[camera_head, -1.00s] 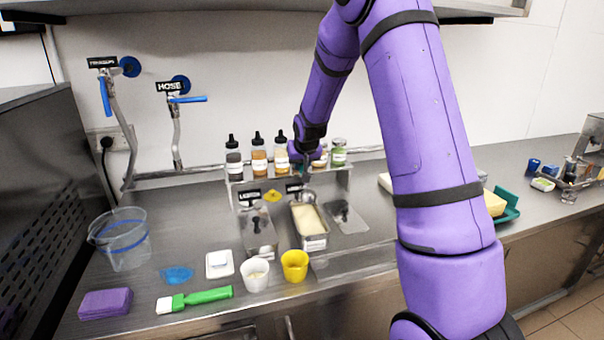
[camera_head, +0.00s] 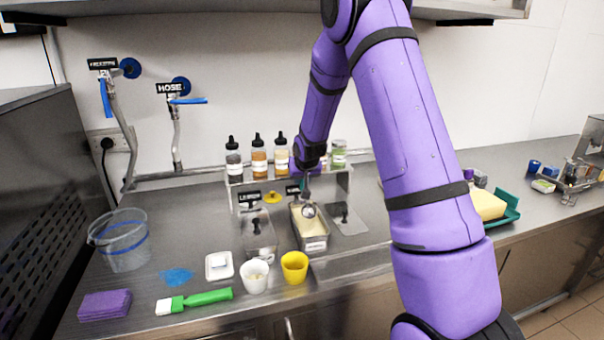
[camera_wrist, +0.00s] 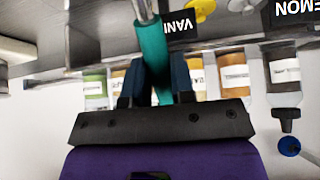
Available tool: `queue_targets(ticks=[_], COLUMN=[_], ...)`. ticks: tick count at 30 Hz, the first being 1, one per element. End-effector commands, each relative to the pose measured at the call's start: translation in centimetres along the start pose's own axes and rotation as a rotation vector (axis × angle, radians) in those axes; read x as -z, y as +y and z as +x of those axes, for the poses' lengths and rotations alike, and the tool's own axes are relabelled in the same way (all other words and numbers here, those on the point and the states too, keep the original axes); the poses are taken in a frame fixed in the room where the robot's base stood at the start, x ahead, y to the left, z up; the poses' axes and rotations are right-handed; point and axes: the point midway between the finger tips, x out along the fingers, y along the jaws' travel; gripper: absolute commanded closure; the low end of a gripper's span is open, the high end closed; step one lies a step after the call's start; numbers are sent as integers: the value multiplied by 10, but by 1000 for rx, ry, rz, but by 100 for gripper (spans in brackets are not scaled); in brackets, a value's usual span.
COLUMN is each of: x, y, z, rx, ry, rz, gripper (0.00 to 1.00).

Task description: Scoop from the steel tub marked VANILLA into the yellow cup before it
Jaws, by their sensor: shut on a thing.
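My gripper (camera_head: 309,170) is above the back of the open vanilla tub (camera_head: 312,240), shut on a scoop with a teal handle. In the wrist view the teal handle (camera_wrist: 152,50) sits between the fingers (camera_wrist: 155,80), and its metal shaft runs out of the top of the picture. The scoop's round head (camera_head: 309,210) is at the pale ice cream, over or in it; I cannot tell how deep. The VANILLA sign (camera_wrist: 178,27) shows in the wrist view. The yellow cup (camera_head: 294,267) stands upright in front of the tub, with no filling visible.
A white cup (camera_head: 255,277) stands left of the yellow one. The lemon tub (camera_head: 259,238) is left of the vanilla tub, and a steel lid (camera_head: 345,218) lies right of it. Bottles (camera_head: 259,160) line the shelf behind. A green brush (camera_head: 205,297) lies at the front left.

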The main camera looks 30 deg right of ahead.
Motion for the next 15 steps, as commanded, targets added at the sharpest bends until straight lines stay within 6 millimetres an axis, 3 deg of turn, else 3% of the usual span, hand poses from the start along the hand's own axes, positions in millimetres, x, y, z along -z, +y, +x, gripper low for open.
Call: queue_targets(ticks=[15], x=[-24], y=[0], z=[20], rx=[0], ry=[-1], rz=[-1], gripper=[100])
